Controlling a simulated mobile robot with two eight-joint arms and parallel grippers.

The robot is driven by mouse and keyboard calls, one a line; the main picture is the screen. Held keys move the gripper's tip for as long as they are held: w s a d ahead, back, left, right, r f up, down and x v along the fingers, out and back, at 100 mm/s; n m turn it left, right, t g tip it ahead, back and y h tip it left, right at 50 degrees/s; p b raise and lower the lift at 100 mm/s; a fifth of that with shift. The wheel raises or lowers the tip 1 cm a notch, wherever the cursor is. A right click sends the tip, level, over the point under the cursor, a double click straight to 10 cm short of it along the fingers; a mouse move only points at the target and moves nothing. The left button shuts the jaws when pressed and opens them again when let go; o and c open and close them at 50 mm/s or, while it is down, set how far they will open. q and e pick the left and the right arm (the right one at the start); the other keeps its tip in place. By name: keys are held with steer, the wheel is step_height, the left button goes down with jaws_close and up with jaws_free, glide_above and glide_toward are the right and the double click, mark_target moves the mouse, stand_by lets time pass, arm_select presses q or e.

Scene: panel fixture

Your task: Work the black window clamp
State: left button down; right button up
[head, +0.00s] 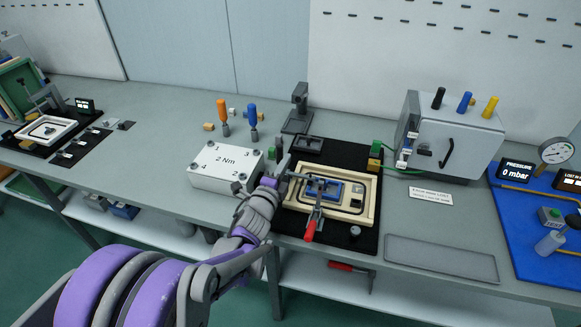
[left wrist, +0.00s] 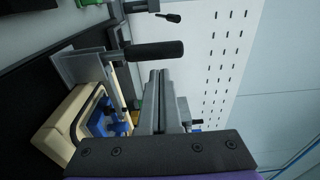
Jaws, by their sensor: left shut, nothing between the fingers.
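The beige panel frame (head: 365,213) with a blue part (head: 322,190) inside sits on a black mat at the middle of the bench. A clamp with a red handle (head: 310,229) stands at its front edge. In the left wrist view, a black clamp handle (left wrist: 155,51) sticks out sideways from a grey bracket (left wrist: 85,66) beside the beige frame (left wrist: 62,126). My left gripper (head: 281,152) is at the frame's left side, shut and empty. In the left wrist view, its fingertips (left wrist: 159,74) are close to the black handle; I cannot tell whether they touch. My right gripper is not in view.
A white torque block (head: 225,167) stands left of my left gripper, with orange (head: 222,110) and blue (head: 253,116) screwdrivers behind. A grey box (head: 450,135) with coloured knobs stands right. An empty grey tray (head: 440,258) lies at front right.

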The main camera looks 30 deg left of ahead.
arm_select(q)
steer(key=shift+a, duration=0.25)
steer(key=shift+n, duration=0.3)
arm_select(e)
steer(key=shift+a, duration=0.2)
arm_select(q)
steer(key=shift+a, duration=0.25)
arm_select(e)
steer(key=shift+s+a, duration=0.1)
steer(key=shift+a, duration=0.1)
